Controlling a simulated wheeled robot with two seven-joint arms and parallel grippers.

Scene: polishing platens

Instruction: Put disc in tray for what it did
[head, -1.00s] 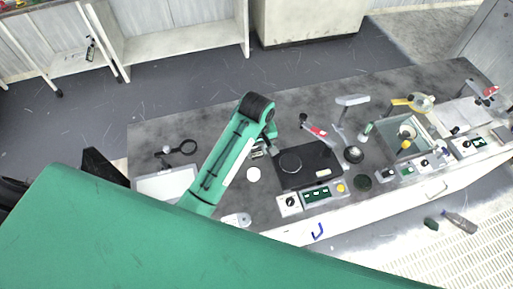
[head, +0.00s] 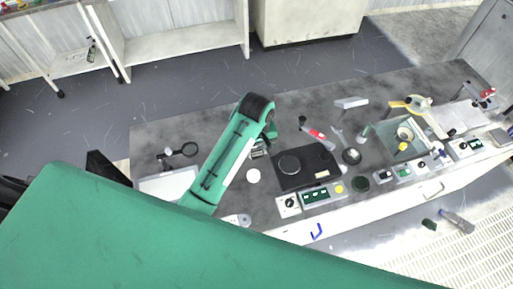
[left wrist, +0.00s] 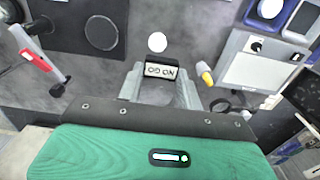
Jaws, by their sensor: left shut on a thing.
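My left gripper (left wrist: 160,88) is shut on a small dark block with a white, marked label (left wrist: 161,72), low over the bench. In the head view the fingers are mostly hidden behind my arm. A white disc (head: 253,175) lies flat on the bench close to the gripper; it also shows in the left wrist view (left wrist: 156,42). A dark round disc or platen (head: 289,165) sits on a black plate (head: 322,172) to the right. A pale tray-like panel (head: 160,187) is at the left, partly hidden by my arm. My right gripper is out of view.
A red-handled tool (head: 317,135) lies behind the black plate. A magnifier-like ring (head: 188,149) is at the left. A glassy basin (head: 403,147) and several control boxes (head: 322,194) fill the right and front. The back left of the bench (head: 160,135) is clear.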

